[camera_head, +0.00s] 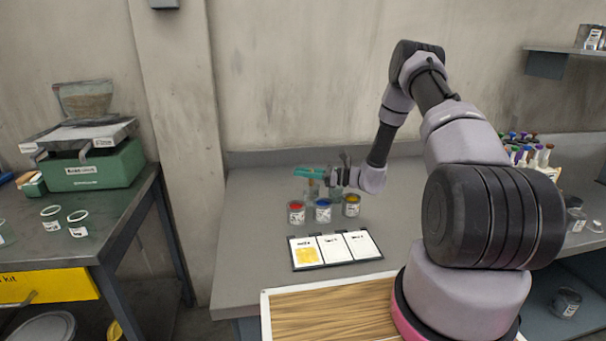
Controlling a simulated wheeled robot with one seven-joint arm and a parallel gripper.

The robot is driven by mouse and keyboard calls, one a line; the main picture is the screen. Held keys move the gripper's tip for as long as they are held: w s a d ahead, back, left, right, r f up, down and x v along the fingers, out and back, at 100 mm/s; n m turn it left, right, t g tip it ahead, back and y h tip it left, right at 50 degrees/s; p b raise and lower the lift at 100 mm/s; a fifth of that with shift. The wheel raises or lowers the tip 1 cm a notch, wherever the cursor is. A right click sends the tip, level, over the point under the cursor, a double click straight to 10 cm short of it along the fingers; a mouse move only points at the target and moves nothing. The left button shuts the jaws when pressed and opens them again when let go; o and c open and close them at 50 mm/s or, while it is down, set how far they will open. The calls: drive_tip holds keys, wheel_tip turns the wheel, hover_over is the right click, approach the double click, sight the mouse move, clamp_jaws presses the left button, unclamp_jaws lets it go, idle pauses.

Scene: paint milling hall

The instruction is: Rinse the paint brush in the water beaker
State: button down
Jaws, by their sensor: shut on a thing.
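My gripper (338,177) is at the back of the bench, above and behind the paint jars. It is shut on the paint brush, whose teal part (309,172) sticks out to the left of the fingers, nearly level. The brush tip is too small to make out. A clear glass vessel (308,194), seemingly the water beaker, stands behind the red and blue jars, below the teal part. A second glass shape shows just under my gripper. Whether the brush touches either glass I cannot tell.
Red (296,213), blue (322,211) and yellow (351,206) paint jars stand in a row in front. A board with three white cards (334,248) lies nearer, the left card painted yellow. Colourful-topped bottles (526,152) stand at the right. The bench's left part is clear.

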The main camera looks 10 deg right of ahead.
wheel_tip(320, 180, up, 8)
drive_tip(key=shift+r, duration=0.2)
idle(1.3)
drive_tip(key=shift+r, duration=0.15)
idle(1.4)
wheel_tip(320, 180, up, 3)
drive_tip(key=shift+f, duration=0.15)
